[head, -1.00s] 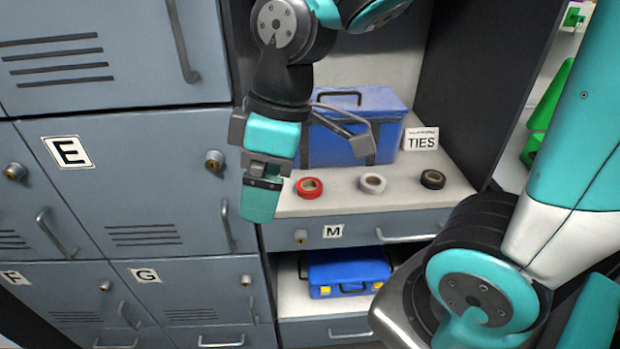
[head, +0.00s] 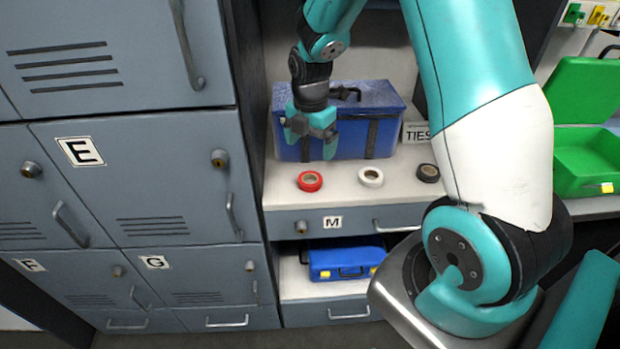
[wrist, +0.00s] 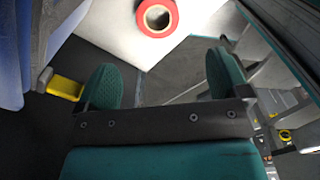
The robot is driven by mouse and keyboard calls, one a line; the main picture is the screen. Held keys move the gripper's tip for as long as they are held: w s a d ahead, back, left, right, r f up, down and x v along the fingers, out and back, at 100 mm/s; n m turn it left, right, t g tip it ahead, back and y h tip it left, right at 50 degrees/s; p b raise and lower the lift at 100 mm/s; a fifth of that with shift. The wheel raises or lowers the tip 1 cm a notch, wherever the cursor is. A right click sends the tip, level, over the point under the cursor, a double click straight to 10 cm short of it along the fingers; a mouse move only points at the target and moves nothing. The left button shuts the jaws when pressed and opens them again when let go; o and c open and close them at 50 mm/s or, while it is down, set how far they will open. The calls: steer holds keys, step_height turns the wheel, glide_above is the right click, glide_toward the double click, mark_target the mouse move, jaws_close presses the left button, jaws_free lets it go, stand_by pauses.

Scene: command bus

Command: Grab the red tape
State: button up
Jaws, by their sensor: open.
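The red tape roll (head: 310,181) lies flat on the white shelf (head: 338,199), at the left of a row of three rolls. It also shows at the top of the wrist view (wrist: 157,16), beyond the fingertips. My gripper (head: 312,150) is open and empty above the shelf, in front of the blue box and a little above and behind the red tape in the head view. Its two teal fingers (wrist: 162,85) are spread apart in the wrist view. The gripper is apart from the tape.
A white roll (head: 371,177) and a black roll (head: 428,172) lie to the right of the red one. A large blue box (head: 365,135) stands behind, beside a TIES sign (head: 417,133). Grey lockers (head: 150,180) rise at the left. A blue case (head: 345,260) sits below.

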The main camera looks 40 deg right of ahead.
mark_target(310, 176)
step_height(310, 176, down, 11)
steer(key=p, duration=0.2)
steer(key=shift+w+r+p, duration=0.15)
steer(key=shift+r+p, duration=0.05)
steer(key=shift+p, duration=0.15)
steer(key=c, duration=1)
